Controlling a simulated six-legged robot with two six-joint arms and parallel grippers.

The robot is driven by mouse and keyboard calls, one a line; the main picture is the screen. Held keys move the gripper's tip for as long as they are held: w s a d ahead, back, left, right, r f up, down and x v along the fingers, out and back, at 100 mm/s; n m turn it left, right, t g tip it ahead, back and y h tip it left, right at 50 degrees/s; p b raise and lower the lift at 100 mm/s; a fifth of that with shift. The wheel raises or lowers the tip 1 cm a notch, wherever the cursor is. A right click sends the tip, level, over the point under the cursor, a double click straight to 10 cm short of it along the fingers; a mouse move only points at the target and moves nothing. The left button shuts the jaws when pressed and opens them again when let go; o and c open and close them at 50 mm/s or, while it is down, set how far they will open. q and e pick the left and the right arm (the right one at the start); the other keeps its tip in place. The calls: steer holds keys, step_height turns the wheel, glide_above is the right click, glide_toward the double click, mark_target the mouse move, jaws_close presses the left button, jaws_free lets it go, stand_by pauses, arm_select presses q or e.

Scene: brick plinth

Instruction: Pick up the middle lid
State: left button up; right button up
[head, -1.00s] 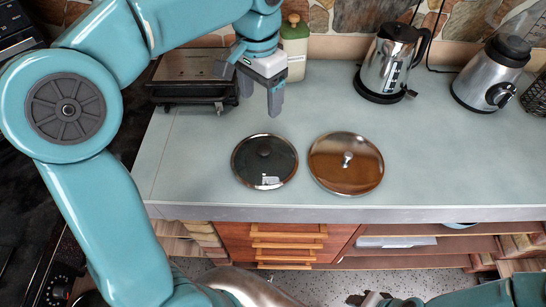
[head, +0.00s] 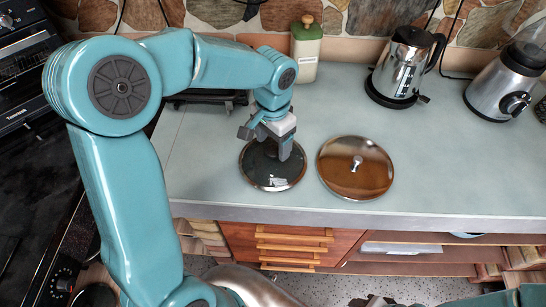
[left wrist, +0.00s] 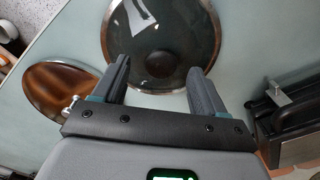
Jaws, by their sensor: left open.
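Two round lids show on the counter. The dark glass lid (head: 262,179) lies flat on the left, with its dark knob mostly hidden by my gripper in the head view. The brown, shiny lid (head: 352,180) with a silver knob lies to its right. My left gripper (head: 268,143) is open and empty above the glass lid. In the left wrist view, the open fingers (left wrist: 160,68) point at the glass lid (left wrist: 140,30), its knob between them in the picture. The brown lid (left wrist: 52,90) is at the left there. At the head view's bottom edge, a dark part (head: 374,301) may be my right gripper.
A steel kettle (head: 400,70), a blender (head: 505,80) and a green-and-cream bottle (head: 306,48) stand at the back. A dark appliance (head: 205,98) is partly hidden behind my left arm. The counter (head: 450,160) is clear right of the brown lid.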

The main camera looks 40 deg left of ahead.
arm_select(q)
step_height(320, 180, down, 2)
steer(key=shift+w+a, duration=0.1)
steer(key=shift+r, duration=0.1)
steer(key=shift+c, duration=1.3)
jaws_close()
